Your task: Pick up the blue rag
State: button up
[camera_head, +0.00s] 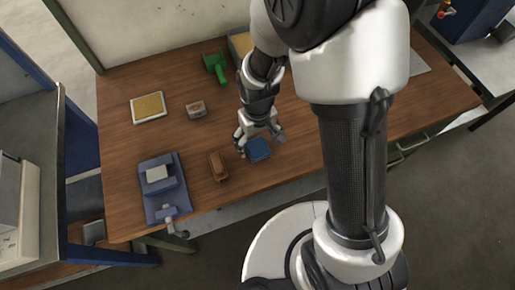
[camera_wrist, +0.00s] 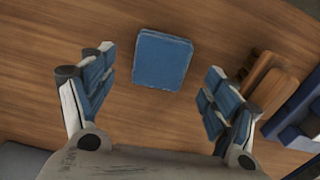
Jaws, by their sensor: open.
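The blue rag (camera_head: 258,150) is a small folded square lying flat on the wooden table, near its front edge. My gripper (camera_head: 260,141) is just above it, pointing down, with its fingers spread. In the wrist view the rag (camera_wrist: 162,59) lies beyond the fingertips and between their lines, a little to the upper middle. My open gripper (camera_wrist: 157,75) shows there with blue-padded fingers on both sides and nothing between them touching the rag.
A brown block-like item (camera_head: 217,166) lies left of the rag, close to the gripper's finger. A blue vise (camera_head: 160,187) stands at the table's left front. A small box (camera_head: 196,109), a yellow-topped tray (camera_head: 149,107) and a green object (camera_head: 216,70) lie farther back.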

aim_at(257, 146)
notch_tip(257, 146, down, 4)
jog(key=shift+r+b, duration=0.2)
jog(key=shift+b, duration=0.3)
jog(key=shift+r, duration=0.1)
jog(key=shift+c, duration=0.6)
jog(key=c, duration=1)
jog(key=shift+r, duration=0.1)
notch_tip(257, 146, up, 20)
jog(key=p, duration=0.6)
jog(key=o, duration=0.5)
jog(key=c, duration=0.4)
